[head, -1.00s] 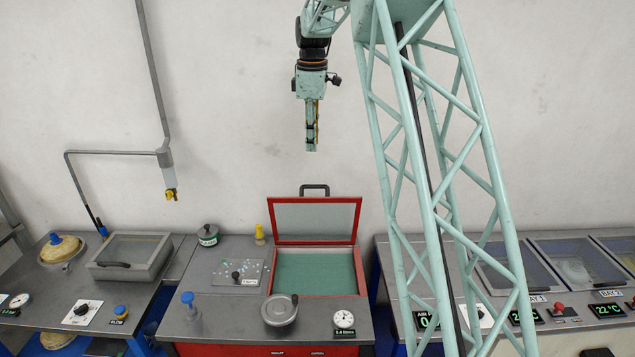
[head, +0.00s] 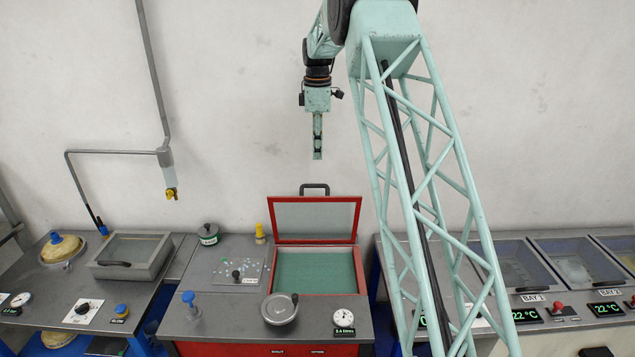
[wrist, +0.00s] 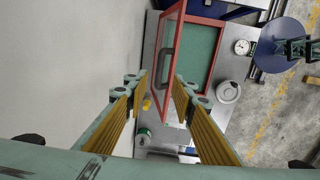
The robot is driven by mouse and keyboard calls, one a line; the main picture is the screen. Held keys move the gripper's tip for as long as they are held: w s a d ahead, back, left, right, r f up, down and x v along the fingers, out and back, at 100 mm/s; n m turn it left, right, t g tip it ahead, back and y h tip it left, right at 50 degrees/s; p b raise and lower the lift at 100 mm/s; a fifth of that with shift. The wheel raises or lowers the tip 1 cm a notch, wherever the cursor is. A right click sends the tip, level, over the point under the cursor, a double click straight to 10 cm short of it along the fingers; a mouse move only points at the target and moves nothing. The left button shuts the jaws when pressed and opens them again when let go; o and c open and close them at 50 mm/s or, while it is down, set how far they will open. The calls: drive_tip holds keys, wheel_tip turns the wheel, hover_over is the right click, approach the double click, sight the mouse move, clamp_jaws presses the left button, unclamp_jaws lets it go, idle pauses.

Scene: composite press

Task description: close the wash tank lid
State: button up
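The red-framed tank (head: 359,272) stands open on the middle bench and shows a green inside. Its lid (head: 316,220), a grey pane in a red frame, stands upright at the back edge with a dark handle (head: 314,187) on top. My gripper (head: 317,157) hangs above the lid, pointing down, apart from the handle and empty. In the wrist view my gripper (wrist: 160,82) has its two fingers spread. The lid (wrist: 171,35) and its handle (wrist: 166,66) show beyond the fingertips, the handle between them in the picture. No label naming the tank is readable.
A round metal lid with a knob (head: 280,309) and a dial (head: 344,316) sit in front of the tank. A yellow bottle (head: 260,233) and a green-banded can (head: 208,235) stand left of the lid. The wall is close behind. Air around my gripper is clear.

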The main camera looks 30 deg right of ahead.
drive_tip(key=shift+f, duration=0.15)
drive_tip(key=shift+w+d+f+p, duration=0.1)
drive_tip(key=shift+w+f+p, duration=0.05)
drive_tip(key=shift+f, duration=2.1)
drive_tip(key=shift+w+d+f+p, duration=0.1)
drive_tip(key=shift+f+p, duration=0.1)
drive_tip(key=shift+f, duration=2.05)
drive_tip(key=shift+w+f+p, duration=0.15)
drive_tip(key=shift+f, duration=2.1)
clamp_jaws()
